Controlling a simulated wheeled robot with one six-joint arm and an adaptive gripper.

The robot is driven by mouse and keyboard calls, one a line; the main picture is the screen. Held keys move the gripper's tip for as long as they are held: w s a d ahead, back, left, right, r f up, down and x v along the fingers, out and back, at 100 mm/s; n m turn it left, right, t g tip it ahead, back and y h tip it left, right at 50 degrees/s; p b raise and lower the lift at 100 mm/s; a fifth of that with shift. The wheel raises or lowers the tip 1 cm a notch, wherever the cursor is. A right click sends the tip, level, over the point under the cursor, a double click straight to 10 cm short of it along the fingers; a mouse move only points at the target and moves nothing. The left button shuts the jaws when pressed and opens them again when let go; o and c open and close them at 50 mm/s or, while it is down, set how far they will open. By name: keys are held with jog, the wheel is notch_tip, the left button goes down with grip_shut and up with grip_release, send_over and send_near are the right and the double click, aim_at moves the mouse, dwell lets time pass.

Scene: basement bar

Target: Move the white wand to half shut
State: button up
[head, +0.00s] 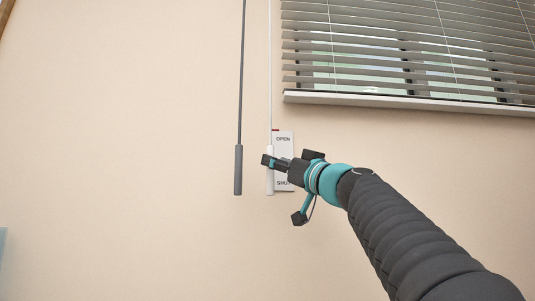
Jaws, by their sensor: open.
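The white wand (270,182) hangs from a thin white rod (270,70) against the wall, left of the window. A grey wand (238,170) hangs beside it on the left. A white label plate (284,138) behind the white wand reads "OPEN" at the top, with a red mark at its upper left edge, and seems to read "SHUT" at the bottom. My gripper (270,164) is open at the white wand's handle and covers its middle and part of the plate. I cannot tell whether a finger touches the wand.
A window with grey horizontal blinds (400,45) is at the upper right; its slats stand apart and light shows between them. A white sill (400,101) juts out below it. The beige wall (120,150) is bare to the left.

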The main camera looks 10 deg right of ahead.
jog(key=shift+p+x, duration=0.55)
jog(key=shift+x, duration=1.05)
jog(key=shift+s, duration=0.1)
grip_shut()
